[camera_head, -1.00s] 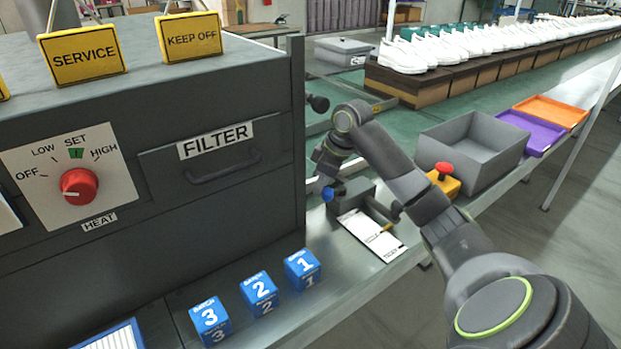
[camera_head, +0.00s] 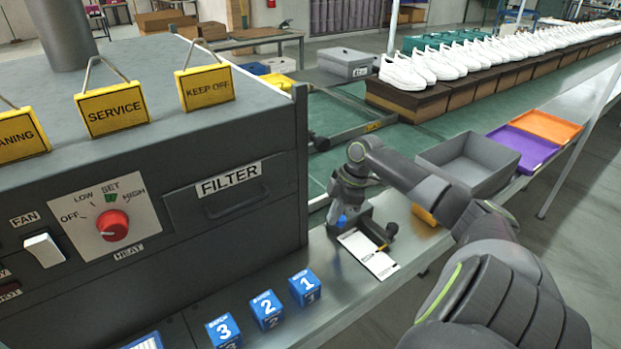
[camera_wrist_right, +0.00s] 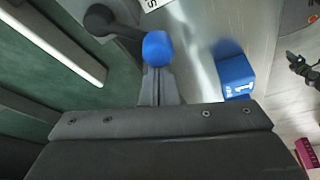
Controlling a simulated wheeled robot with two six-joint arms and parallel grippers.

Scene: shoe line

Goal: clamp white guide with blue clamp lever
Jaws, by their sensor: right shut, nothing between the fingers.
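The blue clamp lever knob (camera_head: 342,221) stands on a dark grey fixture beside the conveyor machine; it also shows in the right wrist view (camera_wrist_right: 158,48), with a dark arm ending in a black ball to its left. The white guide (camera_head: 368,255) is a flat printed strip in front of the fixture; only a corner shows in the right wrist view (camera_wrist_right: 155,4). My right gripper (camera_head: 347,208) is shut and empty, pointing down by the blue knob. In the right wrist view its fingertips (camera_wrist_right: 157,72) are right beside the knob; contact is unclear. My left gripper is not seen.
Blue blocks numbered 1 (camera_head: 305,287), 2 (camera_head: 267,309) and 3 (camera_head: 223,331) stand along the bench. The machine with the filter drawer (camera_head: 228,195) rises to the left. A grey bin (camera_head: 468,165) and purple tray (camera_head: 522,147) lie to the right.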

